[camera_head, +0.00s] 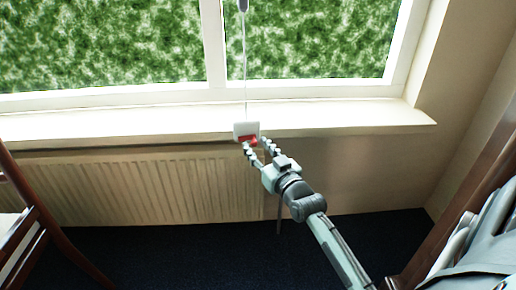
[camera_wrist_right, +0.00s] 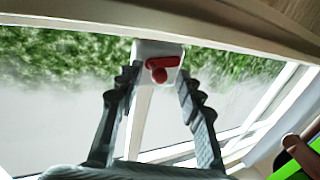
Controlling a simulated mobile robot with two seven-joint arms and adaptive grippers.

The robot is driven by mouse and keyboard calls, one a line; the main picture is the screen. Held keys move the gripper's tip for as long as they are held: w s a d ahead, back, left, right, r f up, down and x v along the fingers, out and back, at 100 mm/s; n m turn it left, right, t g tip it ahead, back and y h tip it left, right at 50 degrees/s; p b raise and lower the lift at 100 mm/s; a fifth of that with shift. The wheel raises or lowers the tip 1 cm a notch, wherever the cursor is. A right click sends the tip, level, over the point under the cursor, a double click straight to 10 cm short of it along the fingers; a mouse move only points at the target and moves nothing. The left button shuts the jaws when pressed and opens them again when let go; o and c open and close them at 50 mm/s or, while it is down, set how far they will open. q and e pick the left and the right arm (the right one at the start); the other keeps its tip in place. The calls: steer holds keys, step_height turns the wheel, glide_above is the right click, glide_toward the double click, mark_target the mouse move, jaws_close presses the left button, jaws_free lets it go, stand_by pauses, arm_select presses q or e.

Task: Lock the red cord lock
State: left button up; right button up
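The red cord lock (camera_head: 252,140) sits on a small white housing (camera_head: 246,127) at the front edge of the window sill. In the right wrist view the red lock (camera_wrist_right: 158,68) is a bar with a round knob below it, on the white housing (camera_wrist_right: 146,49). My right gripper (camera_head: 258,146) is just in front of the lock. I cannot tell whether a finger touches the housing. My left gripper is not in view.
A thin cord (camera_head: 245,75) runs up from the housing to a grey piece (camera_head: 243,5) at the top. The white sill (camera_head: 350,116) lies behind, with a radiator (camera_head: 130,188) below. Dark wooden furniture (camera_head: 45,225) stands at the left. Dark floor (camera_head: 190,255) is open.

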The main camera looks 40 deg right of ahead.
jaws_close()
steer(key=shift+f+m+t, duration=0.4)
steer(key=shift+m, duration=0.6)
steer(key=shift+o, duration=0.4)
jaws_free()
steer(key=s+a, duration=0.2)
steer(key=s, duration=0.9)
steer(key=shift+s+f, duration=0.4)
steer(key=shift+f, duration=0.05)
